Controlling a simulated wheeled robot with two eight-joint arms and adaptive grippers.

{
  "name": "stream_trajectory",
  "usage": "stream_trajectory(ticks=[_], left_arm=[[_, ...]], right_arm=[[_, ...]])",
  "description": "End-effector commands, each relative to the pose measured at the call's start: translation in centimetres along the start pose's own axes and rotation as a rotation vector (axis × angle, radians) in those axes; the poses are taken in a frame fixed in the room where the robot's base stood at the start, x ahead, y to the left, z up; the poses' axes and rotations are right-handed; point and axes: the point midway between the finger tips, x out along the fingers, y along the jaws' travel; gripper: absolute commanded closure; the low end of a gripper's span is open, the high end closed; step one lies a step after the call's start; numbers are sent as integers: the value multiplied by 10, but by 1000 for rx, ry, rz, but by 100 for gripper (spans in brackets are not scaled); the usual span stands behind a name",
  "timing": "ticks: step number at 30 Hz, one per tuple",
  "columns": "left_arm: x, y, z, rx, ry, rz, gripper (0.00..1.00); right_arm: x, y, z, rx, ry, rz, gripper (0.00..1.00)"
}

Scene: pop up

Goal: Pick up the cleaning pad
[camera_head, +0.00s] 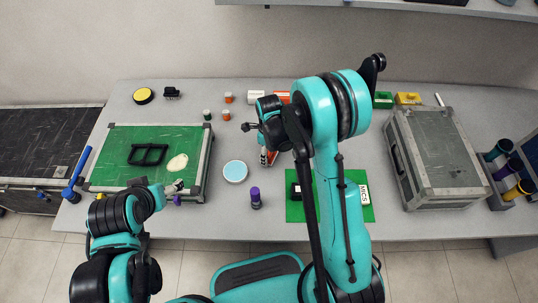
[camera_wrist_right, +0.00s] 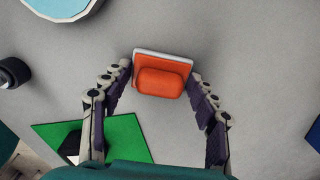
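The cleaning pad is an orange block with a white edge (camera_wrist_right: 163,82), seen in the right wrist view above the grey table. In the head view a little of its orange shows (camera_head: 271,158), mostly hidden by my right arm. My right gripper (camera_wrist_right: 161,72) has its fingers spread, one on each side of the pad, with the tips close to its sides. I cannot tell whether they touch it. My left gripper (camera_head: 175,187) is small in the head view, at the front right corner of the green-topped case; its opening is unclear.
A light blue round dish (camera_head: 235,172) and a purple-capped bottle (camera_head: 255,198) stand left of the right gripper. A green mat (camera_head: 293,212) lies at the front. A grey case (camera_head: 437,160) stands at the right. A green-topped case (camera_head: 125,180) is at the left.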

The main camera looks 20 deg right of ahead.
Motion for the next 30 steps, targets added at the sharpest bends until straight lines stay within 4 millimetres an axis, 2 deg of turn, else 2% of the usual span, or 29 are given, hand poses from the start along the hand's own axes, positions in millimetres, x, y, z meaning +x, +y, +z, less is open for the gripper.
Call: stream_trajectory(ticks=[2, 3, 11, 17, 20, 30], left_arm=[[0, 0, 0, 0, 0, 0, 25], [0, 0, 0, 0, 0, 0, 25], [-1, 0, -1, 0, 0, 0, 25], [-10, 0, -7, 0, 0, 0, 25], [-17, 0, -12, 0, 0, 0, 25], [-35, 0, -25, 0, 0, 0, 25]], right_arm=[[0, 0, 0, 0, 0, 0, 65], [0, 0, 0, 0, 0, 0, 69], [-3, 0, 0, 0, 0, 0, 69], [-24, 0, 0, 0, 0, 0, 69], [-45, 0, 0, 0, 0, 0, 69], [-90, 12, -78, 4, 0, 0, 69]])
